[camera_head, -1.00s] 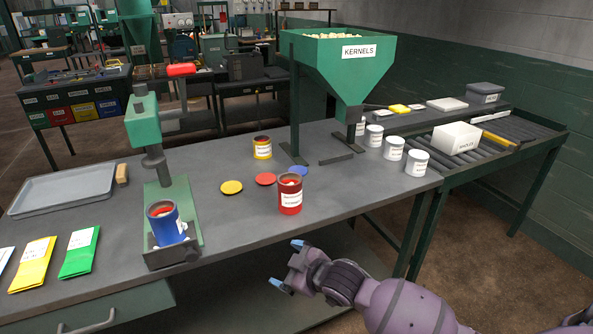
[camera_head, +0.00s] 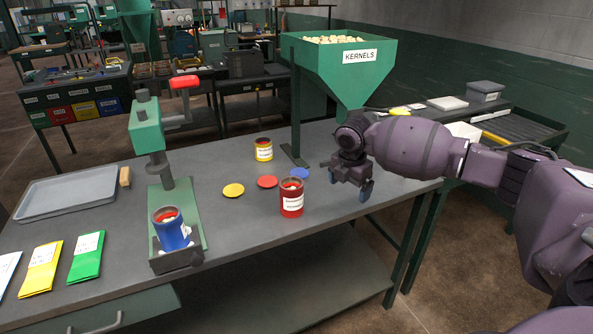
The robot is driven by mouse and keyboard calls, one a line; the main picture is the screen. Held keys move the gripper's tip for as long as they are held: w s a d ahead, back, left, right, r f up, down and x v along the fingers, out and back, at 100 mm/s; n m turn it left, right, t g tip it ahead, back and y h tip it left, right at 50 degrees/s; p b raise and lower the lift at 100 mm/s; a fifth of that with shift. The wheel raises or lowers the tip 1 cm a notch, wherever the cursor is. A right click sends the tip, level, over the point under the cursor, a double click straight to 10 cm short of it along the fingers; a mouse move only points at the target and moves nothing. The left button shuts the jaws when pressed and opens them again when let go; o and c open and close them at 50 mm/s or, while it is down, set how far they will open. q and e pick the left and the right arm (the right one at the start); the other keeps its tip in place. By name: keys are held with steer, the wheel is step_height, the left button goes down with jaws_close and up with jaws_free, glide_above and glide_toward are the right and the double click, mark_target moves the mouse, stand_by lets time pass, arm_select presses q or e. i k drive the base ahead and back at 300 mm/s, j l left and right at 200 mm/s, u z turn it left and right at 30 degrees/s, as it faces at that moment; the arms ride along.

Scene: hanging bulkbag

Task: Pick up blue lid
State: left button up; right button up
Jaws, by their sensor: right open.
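The blue lid (camera_head: 300,173) lies flat on the grey workbench, partly hidden behind the red can (camera_head: 291,198). My right gripper (camera_head: 360,186) is open and empty. It hangs over the bench to the right of the blue lid and the red can, apart from both, with its fingers pointing down. My left gripper is not in view.
A red lid (camera_head: 267,182) and a yellow lid (camera_head: 233,190) lie left of the blue lid. A yellow can (camera_head: 263,149) stands behind them. The green kernels hopper (camera_head: 341,75) stands behind my right arm. A green press (camera_head: 147,130) holds a blue can (camera_head: 170,229).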

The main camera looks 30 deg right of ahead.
mark_target(301, 172)
steer(key=i, duration=0.9)
